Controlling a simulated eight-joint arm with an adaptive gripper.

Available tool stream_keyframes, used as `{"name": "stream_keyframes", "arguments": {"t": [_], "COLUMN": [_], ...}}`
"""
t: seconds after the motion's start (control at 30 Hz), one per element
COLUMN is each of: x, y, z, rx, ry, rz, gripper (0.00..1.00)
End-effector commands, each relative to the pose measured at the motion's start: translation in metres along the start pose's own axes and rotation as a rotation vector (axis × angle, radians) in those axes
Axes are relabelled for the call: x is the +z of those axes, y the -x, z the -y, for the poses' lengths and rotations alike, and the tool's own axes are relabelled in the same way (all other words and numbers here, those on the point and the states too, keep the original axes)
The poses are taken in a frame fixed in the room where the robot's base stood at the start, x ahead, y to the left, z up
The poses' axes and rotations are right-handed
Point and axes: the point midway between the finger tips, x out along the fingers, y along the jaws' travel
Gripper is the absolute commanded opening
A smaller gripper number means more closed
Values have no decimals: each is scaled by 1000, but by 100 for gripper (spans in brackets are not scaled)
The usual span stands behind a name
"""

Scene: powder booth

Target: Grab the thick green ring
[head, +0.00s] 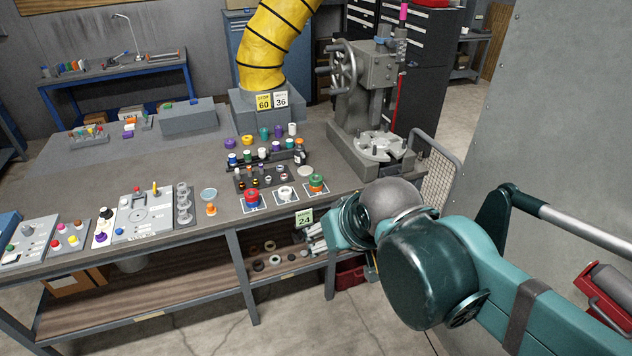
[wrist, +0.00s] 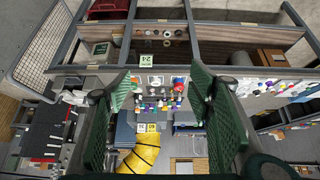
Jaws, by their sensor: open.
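The thick green ring (head: 316,184) sits on a white-marked square near the front right edge of the grey bench, with an orange piece showing at its centre. It is the rightmost of three rings in a row, with a white ring (head: 286,193) and a red ring (head: 252,199) to its left. In the wrist view my gripper (wrist: 162,73) has its two dark green fingers wide apart with nothing between them close up. The ring row shows small and distant beyond the fingertips, the green one close to the left finger's outline. In the head view my fingers are not clearly visible.
A grey press (head: 372,105) stands behind and right of the rings. Small coloured parts and a dark rack (head: 265,158) lie behind them. A yellow hose (head: 268,45) rises at the back. A "24" tag (head: 304,218) hangs at the bench front. Panels with knobs are at left.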

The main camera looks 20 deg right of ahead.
Motion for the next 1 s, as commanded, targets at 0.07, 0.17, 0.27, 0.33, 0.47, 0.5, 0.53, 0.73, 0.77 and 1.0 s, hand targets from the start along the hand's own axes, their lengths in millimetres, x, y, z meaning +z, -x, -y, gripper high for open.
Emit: {"name": "stream_keyframes", "arguments": {"t": [0.07, 0.17, 0.27, 0.33, 0.47, 0.5, 0.53, 0.73, 0.77, 1.0], "x": [-10, -23, -39, -49, -69, -75, -79, -109, -113, -147], "y": [-2, -4, -8, -12, -19, -21, -23, -38, -40, -63], "z": [-1, -4, -6, -8, -12, -13, -14, -20, -21, -30], "rx": [4, 10, 18, 24, 34, 37, 39, 57, 59, 80], "ry": [-9, -25, -42, -54, -77, -84, -89, -125, -131, -174], "rz": [4, 12, 21, 27, 37, 40, 43, 60, 62, 81], "gripper": [52, 52, 52, 52, 52, 52, 52, 52, 52, 52]}}
